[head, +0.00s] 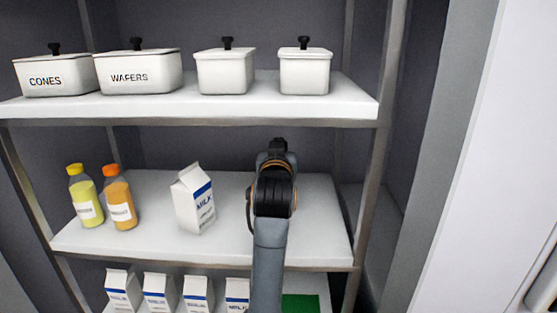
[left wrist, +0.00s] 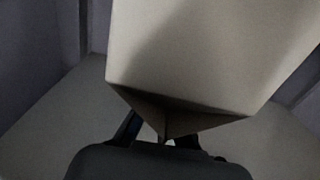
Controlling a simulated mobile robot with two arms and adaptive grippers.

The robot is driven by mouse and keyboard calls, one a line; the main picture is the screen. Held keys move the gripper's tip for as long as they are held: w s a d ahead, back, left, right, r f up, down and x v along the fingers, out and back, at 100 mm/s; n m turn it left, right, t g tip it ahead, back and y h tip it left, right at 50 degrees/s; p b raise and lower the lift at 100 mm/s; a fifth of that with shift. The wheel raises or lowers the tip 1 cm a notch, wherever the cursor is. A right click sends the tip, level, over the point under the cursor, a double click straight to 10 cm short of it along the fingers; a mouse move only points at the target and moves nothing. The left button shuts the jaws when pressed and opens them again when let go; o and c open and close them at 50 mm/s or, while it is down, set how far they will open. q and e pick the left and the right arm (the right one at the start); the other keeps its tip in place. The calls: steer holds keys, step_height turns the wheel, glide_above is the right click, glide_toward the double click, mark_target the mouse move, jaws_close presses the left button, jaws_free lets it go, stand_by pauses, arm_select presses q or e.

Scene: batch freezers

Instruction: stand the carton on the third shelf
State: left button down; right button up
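My left arm reaches in from the bottom middle of the head view, and its gripper (head: 277,148) is over the middle shelf (head: 320,235). In the left wrist view a large pale carton (left wrist: 205,55) fills the upper middle, its folded gable end down between the dark fingers of the left gripper (left wrist: 162,135), which appears shut on it. In the head view this carton is hidden behind my gripper and wrist. Another white milk carton (head: 194,200) with a blue band stands on the middle shelf, left of my arm. My right gripper is not in view.
A yellow bottle (head: 86,198) and an orange bottle (head: 119,199) stand left on the middle shelf. Several lidded white tubs, one marked WAFERS (head: 138,74), stand on the shelf above. Several milk cartons (head: 160,293) and a green patch (head: 300,304) are below. The shelf right of my arm is clear.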

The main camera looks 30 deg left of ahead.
arm_select(q)
steer(key=f, duration=0.1)
steer(key=f+p, duration=0.2)
steer(key=shift+s+d+f, duration=0.1)
steer(key=shift+s+f, duration=0.15)
steer(key=shift+f, duration=0.2)
steer(key=c, duration=2)
jaws_free()
steer(key=shift+f, duration=0.15)
steer(key=o, duration=0.5)
